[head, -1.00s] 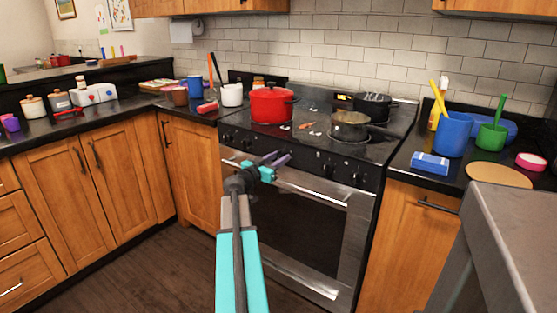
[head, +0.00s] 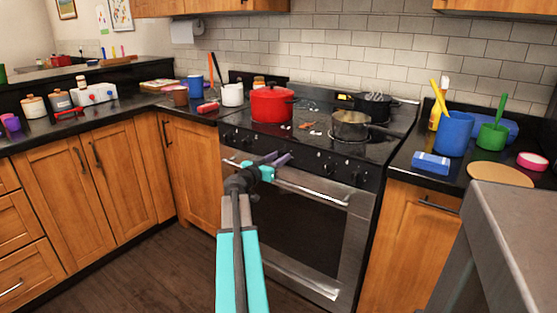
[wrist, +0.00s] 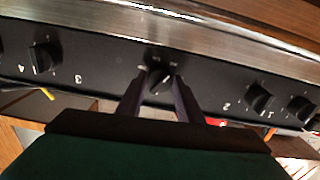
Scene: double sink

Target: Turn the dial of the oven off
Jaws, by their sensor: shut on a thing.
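The oven (head: 301,225) has a black front panel (head: 314,163) with several black dials above a steel door handle. In the wrist view the middle dial (wrist: 161,82) sits between my two purple fingertips, and the picture is turned so the panel's numbers appear inverted. My gripper (wrist: 163,80) is shut on this middle dial, with a finger on each side of it. In the head view my gripper (head: 276,158) is at the panel, and it hides the held dial. The dial's pointer marks are too small to read.
Dials (wrist: 46,56) and (wrist: 260,97) stand to either side of the held one. A red pot (head: 271,105) and a grey pan (head: 350,126) stand on the cooktop. The oven's handle (head: 310,188) juts out below the panel. A grey counter edge (head: 510,240) is at right.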

